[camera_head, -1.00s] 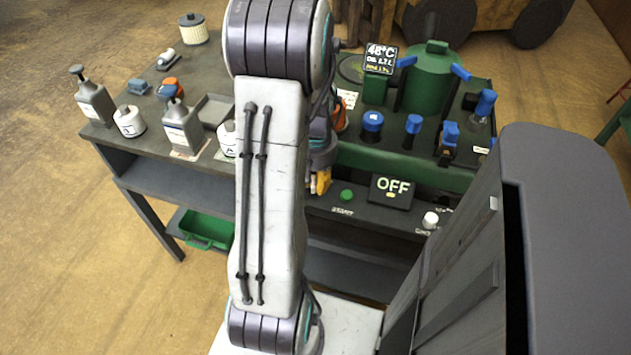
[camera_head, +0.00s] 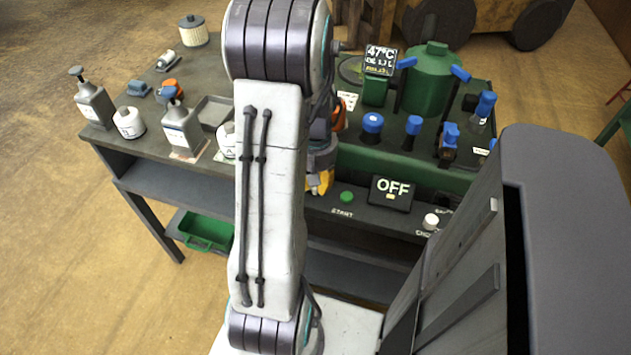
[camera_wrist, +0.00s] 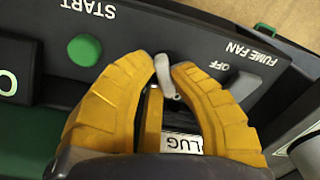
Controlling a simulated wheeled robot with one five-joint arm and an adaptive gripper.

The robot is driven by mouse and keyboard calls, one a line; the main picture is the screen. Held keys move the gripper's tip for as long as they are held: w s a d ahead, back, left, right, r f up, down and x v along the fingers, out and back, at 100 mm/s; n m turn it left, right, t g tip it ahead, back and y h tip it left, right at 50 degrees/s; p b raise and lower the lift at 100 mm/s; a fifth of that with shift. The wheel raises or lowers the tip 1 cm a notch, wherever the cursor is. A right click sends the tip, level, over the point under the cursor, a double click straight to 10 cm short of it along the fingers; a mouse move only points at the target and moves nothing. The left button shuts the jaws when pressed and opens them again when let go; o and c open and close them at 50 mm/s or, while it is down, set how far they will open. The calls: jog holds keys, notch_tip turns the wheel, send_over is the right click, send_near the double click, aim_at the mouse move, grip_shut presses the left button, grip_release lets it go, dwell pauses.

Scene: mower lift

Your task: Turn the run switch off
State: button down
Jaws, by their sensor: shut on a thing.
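My gripper shows in the wrist view (camera_wrist: 164,73) with its yellow fingertips closed around a small light-grey lever (camera_wrist: 164,77), seemingly the run switch. The lever stands on the dark front panel, near an OFF label (camera_wrist: 212,65). Its base is partly hidden between the fingers, and the name of the switch cannot be read. In the head view my yellow gripper (camera_head: 319,182) is at the panel, left of the green START button (camera_head: 347,197), and hides the lever. A display (camera_head: 391,193) on the panel reads OFF.
The START button (camera_wrist: 84,50) is close to the fingers in the wrist view. A FUME FAN label (camera_wrist: 252,51) is on the other side. A temperature display (camera_head: 380,60) reads 47°C. Blue-capped valves and a green tank (camera_head: 430,80) stand behind the panel. Bottles stand left of my arm.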

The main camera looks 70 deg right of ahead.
jog(key=c, duration=1.1)
grip_release()
notch_tip(320, 180, up, 12)
dwell(0.5)
